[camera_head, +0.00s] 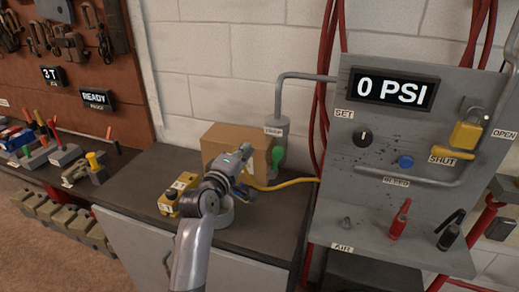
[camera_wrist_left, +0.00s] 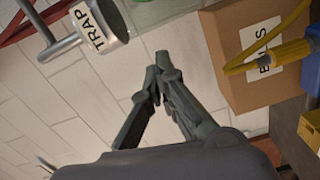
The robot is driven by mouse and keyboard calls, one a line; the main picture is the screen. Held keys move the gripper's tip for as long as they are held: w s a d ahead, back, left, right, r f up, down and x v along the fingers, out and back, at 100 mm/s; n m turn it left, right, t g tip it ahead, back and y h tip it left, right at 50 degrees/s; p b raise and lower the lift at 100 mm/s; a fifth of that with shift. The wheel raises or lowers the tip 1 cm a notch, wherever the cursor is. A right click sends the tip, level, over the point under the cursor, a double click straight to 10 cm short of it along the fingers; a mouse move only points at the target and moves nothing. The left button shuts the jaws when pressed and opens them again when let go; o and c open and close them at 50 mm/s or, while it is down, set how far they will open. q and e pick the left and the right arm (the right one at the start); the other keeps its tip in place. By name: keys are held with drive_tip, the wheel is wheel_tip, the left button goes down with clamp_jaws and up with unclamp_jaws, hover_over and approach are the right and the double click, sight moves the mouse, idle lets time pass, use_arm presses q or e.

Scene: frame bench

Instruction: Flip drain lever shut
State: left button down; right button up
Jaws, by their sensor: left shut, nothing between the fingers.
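The grey trap (camera_head: 273,126), a cylinder with a TRAP label, hangs from a pipe on the wall left of the gauge panel. A green lever (camera_head: 277,157) shows just below it. My left gripper (camera_head: 246,153) is in front of the cardboard box, left of the lever and apart from it. In the left wrist view its fingers (camera_wrist_left: 158,75) are shut with nothing between them. The trap (camera_wrist_left: 98,28) is at the upper left there, and a pale green part (camera_wrist_left: 165,12) shows at the top edge, cut off. My right gripper is not in view.
A cardboard box (camera_head: 222,141) stands on the dark bench (camera_head: 140,190) behind my gripper. A yellow hose (camera_head: 285,184) runs right from it. A yellow device (camera_head: 172,200) lies left of my arm. Red hoses (camera_head: 322,120) hang between trap and panel (camera_head: 340,190).

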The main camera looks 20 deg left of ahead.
sight(276, 161)
use_arm(q)
drive_tip(key=d, duration=0.1)
drive_tip(key=w+d+p, duration=0.1)
drive_tip(key=d, duration=0.2)
drive_tip(key=shift+w+f, duration=0.15)
drive_tip(key=shift+f, duration=0.25)
drive_tip(key=shift+a, duration=0.1)
